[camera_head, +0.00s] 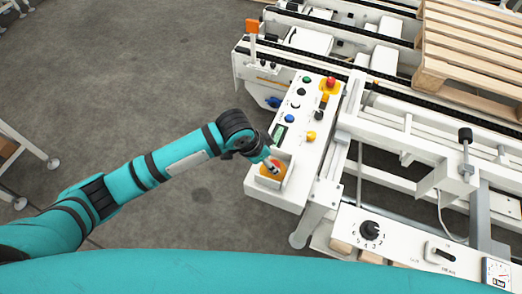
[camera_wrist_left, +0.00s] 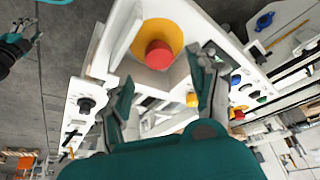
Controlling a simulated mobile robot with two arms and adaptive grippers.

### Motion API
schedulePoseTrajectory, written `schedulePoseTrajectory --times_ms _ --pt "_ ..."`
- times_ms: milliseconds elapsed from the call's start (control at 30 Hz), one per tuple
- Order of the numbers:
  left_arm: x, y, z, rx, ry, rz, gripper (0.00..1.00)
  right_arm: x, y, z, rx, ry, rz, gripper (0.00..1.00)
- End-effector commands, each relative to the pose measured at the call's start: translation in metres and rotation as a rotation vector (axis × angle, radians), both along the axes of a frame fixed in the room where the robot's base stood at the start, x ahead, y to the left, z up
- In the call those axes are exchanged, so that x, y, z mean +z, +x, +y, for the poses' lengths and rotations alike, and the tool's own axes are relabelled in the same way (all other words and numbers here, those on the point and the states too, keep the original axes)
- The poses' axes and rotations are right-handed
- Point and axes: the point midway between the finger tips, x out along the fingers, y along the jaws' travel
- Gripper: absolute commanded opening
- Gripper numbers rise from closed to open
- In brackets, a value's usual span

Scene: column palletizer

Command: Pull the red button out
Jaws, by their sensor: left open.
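The red button (camera_wrist_left: 158,54) sits on a round yellow base (camera_wrist_left: 148,33) in a white recessed housing at the near end of the control panel. My left gripper (camera_head: 270,163) is over this button. In the left wrist view its two fingers (camera_wrist_left: 167,72) are apart, one on each side below the red cap, with nothing between them. I cannot tell whether a finger touches the housing. What looks like my right gripper (camera_wrist_left: 36,33) shows small at the upper left edge.
The white panel (camera_head: 297,131) carries several other knobs, including a second red button (camera_head: 331,82) at its far end. A conveyor frame with a wooden pallet (camera_head: 470,50) lies to the right. A dial box (camera_head: 400,243) is at the lower right.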

Motion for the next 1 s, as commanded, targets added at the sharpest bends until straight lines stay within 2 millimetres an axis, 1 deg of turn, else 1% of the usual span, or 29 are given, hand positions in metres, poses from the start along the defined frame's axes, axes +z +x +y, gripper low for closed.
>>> schedulePoseTrajectory --times_ms 33,200,300,400,567,1000 --pt "0.012 -0.002 0.005 -0.001 -0.001 -0.005 0.61 0.0 0.0 0.001 0.0 0.001 0.0 0.4" --pt "0.044 -0.009 0.015 0.0 -0.002 -0.005 0.61 0.0 0.0 0.001 -0.001 0.001 0.0 0.4" --pt "0.058 -0.012 0.021 0.0 -0.001 -0.004 0.61 0.0 0.0 0.001 -0.001 0.001 0.0 0.4" --pt "0.067 -0.015 0.023 0.001 -0.001 -0.003 0.61 0.0 0.0 0.001 -0.001 0.002 0.0 0.4" --pt "0.072 -0.016 0.025 0.0 0.001 -0.001 0.61 0.0 0.0 0.002 -0.001 0.002 0.0 0.4" --pt "0.071 -0.016 0.025 0.0 0.001 -0.001 0.61 0.0 0.0 0.002 -0.001 0.002 0.0 0.4"
